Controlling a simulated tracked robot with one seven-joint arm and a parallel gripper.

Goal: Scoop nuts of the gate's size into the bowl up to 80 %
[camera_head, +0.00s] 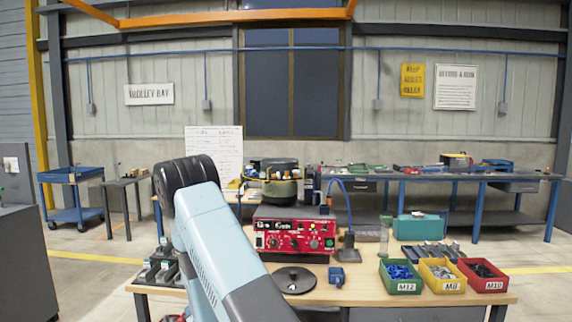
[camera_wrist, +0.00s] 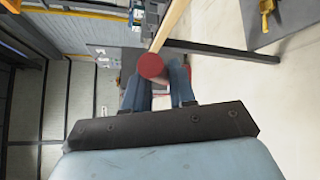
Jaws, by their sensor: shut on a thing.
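My gripper (camera_wrist: 160,90) shows in the wrist view with its two blue-grey fingers around a red round-ended thing (camera_wrist: 152,67); the rest of this thing is hidden, so I cannot tell whether it is a scoop. In the head view my arm hides the gripper. On the wooden table (camera_head: 350,294) stand a green bin marked M12 (camera_head: 404,288) with blue pieces, a yellow bin marked M8 (camera_head: 449,286) with metallic pieces and a red bin marked M10 (camera_head: 493,285) with dark pieces.
A black round disc (camera_head: 294,280) and a small blue block (camera_head: 337,276) lie on the table's front. A clear cylinder (camera_head: 385,235) and a stand with a blue hose (camera_head: 348,248) rise behind. A teal case (camera_head: 420,227) stands behind the bins.

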